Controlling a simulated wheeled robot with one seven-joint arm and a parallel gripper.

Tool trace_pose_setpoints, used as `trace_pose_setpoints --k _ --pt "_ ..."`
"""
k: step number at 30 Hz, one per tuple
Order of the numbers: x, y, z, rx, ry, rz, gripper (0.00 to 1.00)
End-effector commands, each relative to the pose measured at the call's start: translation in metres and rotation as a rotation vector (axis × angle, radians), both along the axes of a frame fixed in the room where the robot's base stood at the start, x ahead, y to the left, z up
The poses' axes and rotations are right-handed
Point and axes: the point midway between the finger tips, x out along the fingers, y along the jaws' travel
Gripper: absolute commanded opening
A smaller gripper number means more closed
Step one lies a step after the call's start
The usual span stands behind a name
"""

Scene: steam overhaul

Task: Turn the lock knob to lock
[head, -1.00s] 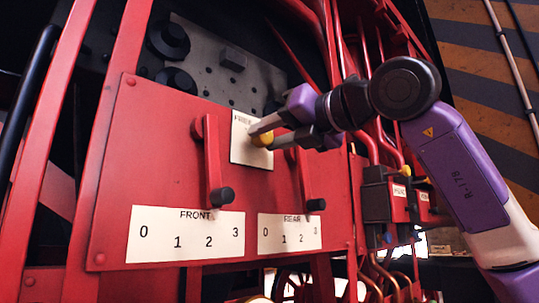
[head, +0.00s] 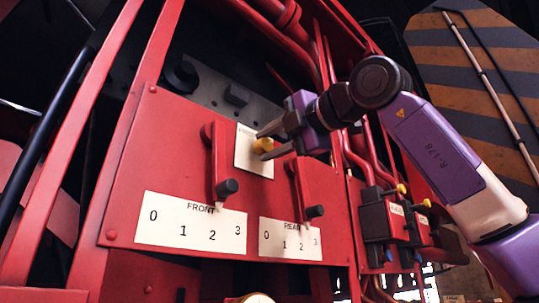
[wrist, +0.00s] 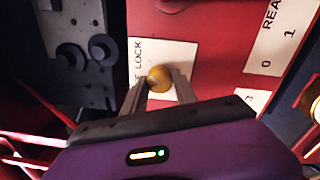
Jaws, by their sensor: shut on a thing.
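The lock knob (head: 262,146) is a small round yellow knob on a white plate (head: 242,158) fixed to the red panel. In the head view only the start of the plate's lettering shows, partly hidden. In the wrist view the plate (wrist: 181,52) shows the word LOCK beside the yellow knob (wrist: 159,77). My gripper (head: 264,145) has one finger above the knob and one below it in the head view. In the wrist view the fingers of my gripper (wrist: 159,88) are on either side of the knob, shut on it.
A red FRONT lever (head: 217,160) stands left of the plate and a red REAR lever (head: 302,185) right of it, both close to my gripper. Scale plates (head: 190,222) lie below. Red pipes (head: 355,155) run at the right.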

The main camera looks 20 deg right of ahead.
Motion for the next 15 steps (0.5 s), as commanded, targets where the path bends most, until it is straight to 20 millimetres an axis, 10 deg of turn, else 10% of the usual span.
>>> trace_pose_setpoints --k 15 --pt "0.0003 -0.0008 -0.0001 0.158 0.051 -0.002 0.00"
